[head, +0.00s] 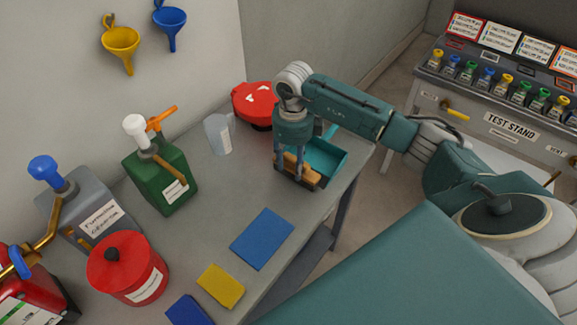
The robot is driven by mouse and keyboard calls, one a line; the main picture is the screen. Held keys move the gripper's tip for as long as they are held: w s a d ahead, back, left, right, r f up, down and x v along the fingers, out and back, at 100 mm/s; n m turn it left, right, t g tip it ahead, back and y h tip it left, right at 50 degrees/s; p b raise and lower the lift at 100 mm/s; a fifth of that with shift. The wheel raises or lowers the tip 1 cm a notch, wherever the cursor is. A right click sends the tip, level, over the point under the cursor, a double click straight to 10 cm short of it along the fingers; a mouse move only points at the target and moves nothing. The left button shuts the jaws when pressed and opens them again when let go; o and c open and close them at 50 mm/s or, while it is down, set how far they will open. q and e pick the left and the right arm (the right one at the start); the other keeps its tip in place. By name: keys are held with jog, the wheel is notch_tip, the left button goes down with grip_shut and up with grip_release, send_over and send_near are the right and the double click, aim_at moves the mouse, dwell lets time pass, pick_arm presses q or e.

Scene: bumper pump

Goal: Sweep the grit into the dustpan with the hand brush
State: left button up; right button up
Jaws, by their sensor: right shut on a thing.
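My right gripper (293,168) points down over the far right part of the grey bench. It is shut on the hand brush (303,172), whose tan wooden body shows between and beside the fingers, with a dark part below. The teal dustpan (327,158) lies right behind and beside the brush, near the bench's right edge. The gripper and brush hide part of the dustpan. I cannot tell whether the brush touches it. I cannot make out any grit. My left gripper is not in view.
The grey bench (215,222) also holds a clear jug (218,134), a red lidded item (255,103), a green pump can (163,180), a grey pump can (85,215), a red canister (127,268), and blue (262,238) and yellow (221,286) flat pieces. A test stand (510,125) stands right.

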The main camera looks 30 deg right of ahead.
jog(key=shift+w+d+f, duration=0.1)
jog(key=shift+w+d, duration=0.1)
jog(key=shift+d, duration=0.3)
jog(key=shift+w, duration=0.1)
jog(key=shift+d+r+b, duration=0.2)
jog(key=shift+b, duration=0.1)
jog(key=shift+w+d+r+b, duration=0.1)
jog(key=shift+w+d+b, duration=0.15)
jog(key=shift+d, duration=0.35)
jog(key=shift+w+d+r+b, duration=0.1)
jog(key=shift+w+d+b, duration=0.1)
jog(key=shift+d, duration=0.4)
jog(key=shift+w+d+b, duration=0.35)
jog(key=shift+d, duration=0.55)
jog(key=shift+w+d+b, duration=0.35)
jog(key=shift+d, duration=0.55)
jog(key=shift+r, duration=0.1)
